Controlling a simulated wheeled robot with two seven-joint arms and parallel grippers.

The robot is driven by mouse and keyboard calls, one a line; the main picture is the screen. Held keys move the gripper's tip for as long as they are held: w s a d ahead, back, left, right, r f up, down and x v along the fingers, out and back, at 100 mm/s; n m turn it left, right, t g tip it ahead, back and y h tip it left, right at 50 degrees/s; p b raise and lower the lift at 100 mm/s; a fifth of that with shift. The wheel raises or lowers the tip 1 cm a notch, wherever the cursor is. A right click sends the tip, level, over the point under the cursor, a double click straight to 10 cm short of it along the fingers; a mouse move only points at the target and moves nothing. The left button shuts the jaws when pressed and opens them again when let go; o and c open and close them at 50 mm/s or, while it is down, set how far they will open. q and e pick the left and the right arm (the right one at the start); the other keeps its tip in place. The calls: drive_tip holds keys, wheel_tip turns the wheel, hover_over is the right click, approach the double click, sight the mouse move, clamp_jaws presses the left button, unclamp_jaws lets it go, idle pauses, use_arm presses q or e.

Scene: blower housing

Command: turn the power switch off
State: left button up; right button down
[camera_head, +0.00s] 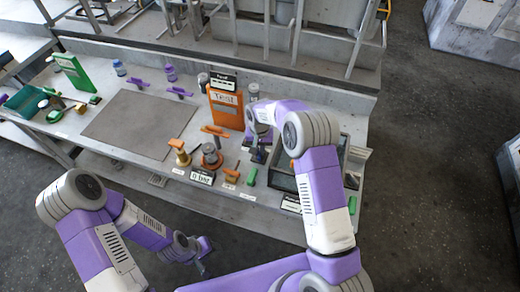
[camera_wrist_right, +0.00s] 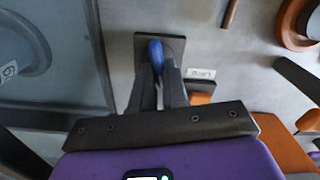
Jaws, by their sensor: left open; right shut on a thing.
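A small switch with a blue lever (camera_wrist_right: 155,55) stands on a dark square base plate in the right wrist view. My right gripper (camera_wrist_right: 158,90) is shut on the lever, its fingers on either side of it. In the head view my right gripper (camera_head: 258,155) is low over the bench, left of the grey tray, and mostly hides that switch. A small white label (camera_wrist_right: 201,73) lies beside the base; I cannot read it surely. My left gripper (camera_head: 204,266) is open and empty, in front of the bench and away from the parts.
An orange panel (camera_head: 226,108) stands behind my right gripper. A grey tray (camera_head: 283,178) is to its right. A green-handled part (camera_head: 251,176), an orange-handled part (camera_head: 232,174) and a round gauge-like part (camera_head: 211,157) stand close by. A grey mat (camera_head: 138,125) lies clear to the left.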

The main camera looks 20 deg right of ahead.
drive_tip(key=shift+a+n, duration=0.1)
drive_tip(key=shift+n, duration=1.4)
drive_tip(key=c, duration=1.1)
unclamp_jaws()
drive_tip(key=shift+c, duration=0.2)
drive_tip(key=shift+r, duration=0.1)
wheel_tip(320, 180, up, 7)
drive_tip(key=shift+r+p, duration=0.2)
drive_tip(key=shift+p, duration=0.15)
